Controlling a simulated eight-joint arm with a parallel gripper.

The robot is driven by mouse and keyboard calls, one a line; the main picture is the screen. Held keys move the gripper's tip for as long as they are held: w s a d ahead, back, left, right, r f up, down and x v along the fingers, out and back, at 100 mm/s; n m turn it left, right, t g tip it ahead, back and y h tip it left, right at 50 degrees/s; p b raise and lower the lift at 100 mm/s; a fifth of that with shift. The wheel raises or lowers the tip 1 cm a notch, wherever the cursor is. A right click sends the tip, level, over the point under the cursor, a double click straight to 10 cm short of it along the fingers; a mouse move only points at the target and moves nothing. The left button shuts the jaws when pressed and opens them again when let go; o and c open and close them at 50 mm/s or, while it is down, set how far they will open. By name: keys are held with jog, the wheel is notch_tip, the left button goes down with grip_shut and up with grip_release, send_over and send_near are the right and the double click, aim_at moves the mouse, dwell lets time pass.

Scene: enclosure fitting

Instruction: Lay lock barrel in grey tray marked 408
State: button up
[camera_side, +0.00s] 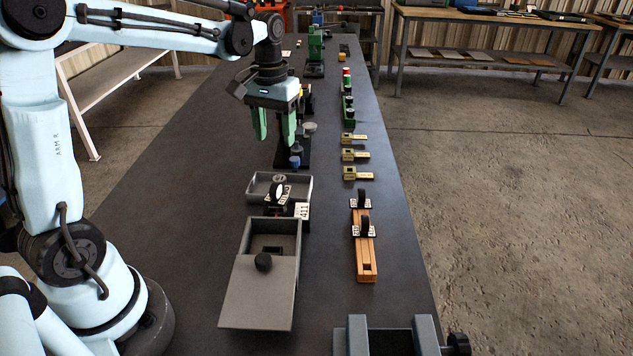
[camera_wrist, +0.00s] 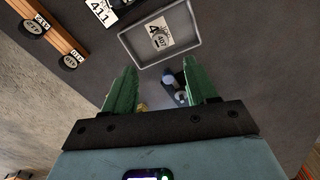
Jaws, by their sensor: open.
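A shallow grey tray (camera_side: 258,196) lies on the bench, with a small round grey piece (camera_side: 280,178) inside it. In the wrist view the tray (camera_wrist: 128,42) holds a white card starting with a 4. A round metallic piece (camera_wrist: 158,41) tagged 407 sits over the card and hides its other digits. I cannot tell if this piece is the lock barrel. My gripper (camera_side: 274,138) is open and empty above the bench, beyond the tray in the side view. In the wrist view its green fingers (camera_wrist: 162,88) stand apart, with blue and grey knobbed parts (camera_wrist: 180,97) below and between them.
A grey box (camera_side: 258,300) with a black knob stands nearest, beside a 411 card (camera_side: 302,211). A wooden rail (camera_side: 365,258) with black tagged pieces lies to the right. Several brass pieces (camera_side: 355,155) line the right edge. The bench left of the tray is clear.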

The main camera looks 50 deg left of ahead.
jog(key=s+d+m+t, duration=0.4)
jog(key=s+d+t, duration=0.3)
jog(key=s+d, duration=0.3)
jog(key=shift+s+m, duration=0.2)
jog(key=shift+m, duration=0.2)
jog(key=shift+f, duration=0.1)
jog(key=shift+c, duration=0.2)
dwell(0.3)
